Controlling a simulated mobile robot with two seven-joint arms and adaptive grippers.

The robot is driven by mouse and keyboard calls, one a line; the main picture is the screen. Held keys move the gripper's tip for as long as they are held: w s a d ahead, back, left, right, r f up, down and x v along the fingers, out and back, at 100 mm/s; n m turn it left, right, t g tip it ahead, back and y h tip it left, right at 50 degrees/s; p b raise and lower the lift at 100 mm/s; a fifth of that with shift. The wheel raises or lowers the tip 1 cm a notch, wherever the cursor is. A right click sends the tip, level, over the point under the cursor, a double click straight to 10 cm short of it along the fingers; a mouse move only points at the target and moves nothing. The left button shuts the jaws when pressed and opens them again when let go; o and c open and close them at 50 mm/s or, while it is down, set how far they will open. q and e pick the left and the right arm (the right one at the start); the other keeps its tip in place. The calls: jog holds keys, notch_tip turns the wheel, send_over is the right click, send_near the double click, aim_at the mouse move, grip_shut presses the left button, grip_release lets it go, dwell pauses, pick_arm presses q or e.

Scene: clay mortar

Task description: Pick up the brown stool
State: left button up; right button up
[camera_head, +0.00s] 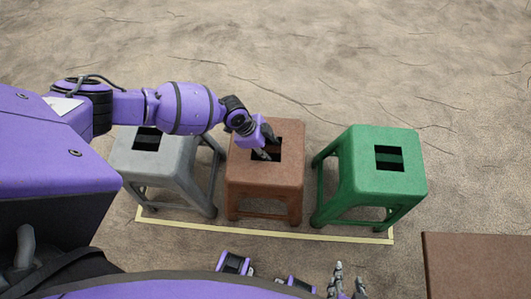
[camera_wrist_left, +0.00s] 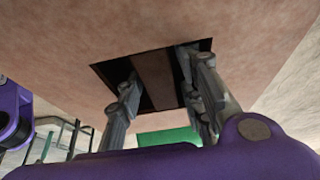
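The brown stool (camera_head: 264,185) stands upright in the middle of a row of three, with a rectangular hole in its seat. My left gripper (camera_head: 266,151) is over that hole in the head view. In the left wrist view, the fingers of my left gripper (camera_wrist_left: 160,95) are spread apart and reach into the hole of the brown seat (camera_wrist_left: 240,30), one at each side of the opening. A brown strip shows between them; I cannot tell which stool part it is. The fingertips are partly hidden. Grey fingers of my right gripper (camera_head: 348,282) show at the bottom edge, away from the stools.
A grey stool (camera_head: 165,160) stands left of the brown one and a green stool (camera_head: 375,175) right of it. A yellow line (camera_head: 270,235) on the ground runs along their near side. A brown flat surface (camera_head: 475,265) is at lower right. The cracked ground behind is clear.

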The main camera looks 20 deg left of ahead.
pick_arm(q)
jog(key=shift+f, duration=0.1)
jog(key=shift+f, duration=0.1)
dwell(0.4)
grip_shut()
jog(key=shift+w, duration=0.1)
